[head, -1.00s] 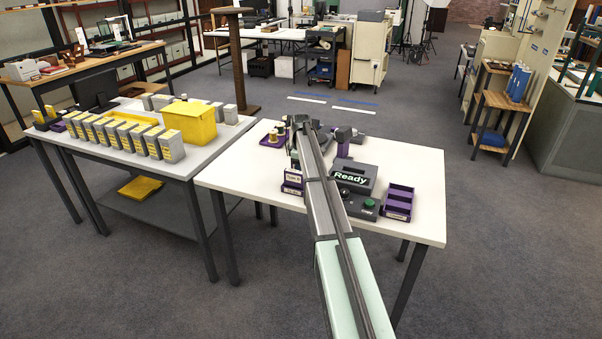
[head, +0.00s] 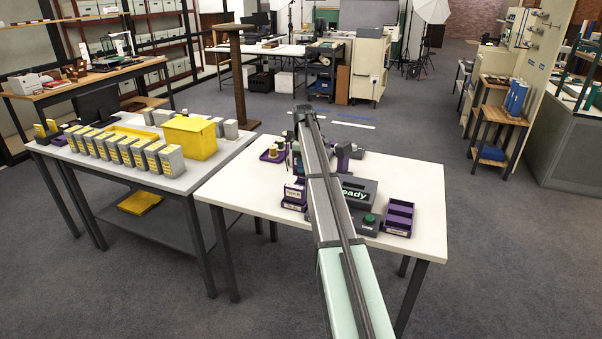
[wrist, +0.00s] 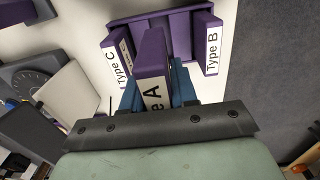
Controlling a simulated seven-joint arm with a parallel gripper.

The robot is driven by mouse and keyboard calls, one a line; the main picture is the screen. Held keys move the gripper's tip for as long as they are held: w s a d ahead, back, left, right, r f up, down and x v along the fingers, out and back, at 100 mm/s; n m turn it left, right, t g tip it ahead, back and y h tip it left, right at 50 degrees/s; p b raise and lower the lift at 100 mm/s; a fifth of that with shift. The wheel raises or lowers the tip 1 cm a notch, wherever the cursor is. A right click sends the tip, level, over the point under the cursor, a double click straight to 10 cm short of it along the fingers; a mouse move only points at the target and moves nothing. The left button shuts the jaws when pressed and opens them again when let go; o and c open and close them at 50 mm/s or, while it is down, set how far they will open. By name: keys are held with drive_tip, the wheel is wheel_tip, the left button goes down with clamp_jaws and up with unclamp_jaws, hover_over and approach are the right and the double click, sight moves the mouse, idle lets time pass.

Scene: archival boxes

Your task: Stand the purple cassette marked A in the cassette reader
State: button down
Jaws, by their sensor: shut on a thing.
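In the wrist view, my gripper (wrist: 157,92) is shut on the purple cassette marked A (wrist: 152,58), with a blue finger on each side. Its white label is partly covered; "e A" shows. Beyond it is a purple rack (wrist: 182,27) with a Type C cassette (wrist: 112,60) to the left and a Type B cassette (wrist: 208,48) to the right. The A cassette looks nearer the camera than these; its lower end is hidden. In the head view, my arm hides the gripper. A dark device reading "Ready" (head: 362,188), apparently the reader, is partly behind the arm.
An empty-looking purple tray (head: 399,207) stands right of the device. A green button (head: 369,219) is at the device's front. A small purple tray (head: 272,154) holds small items. The white table (head: 425,185) is clear at its right side. Grey-and-yellow boxes (head: 170,160) stand on the left table.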

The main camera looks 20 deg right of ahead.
drive_tip(key=s+d, duration=0.4)
drive_tip(key=d, duration=0.5)
drive_tip(key=s+d+r, duration=0.1)
drive_tip(key=s+d, duration=0.3)
drive_tip(key=d, duration=0.5)
drive_tip(key=shift+s+r, duration=0.25)
drive_tip(key=shift+r, duration=0.05)
drive_tip(key=shift+d+f, duration=0.1)
drive_tip(key=shift+f, duration=4.3)
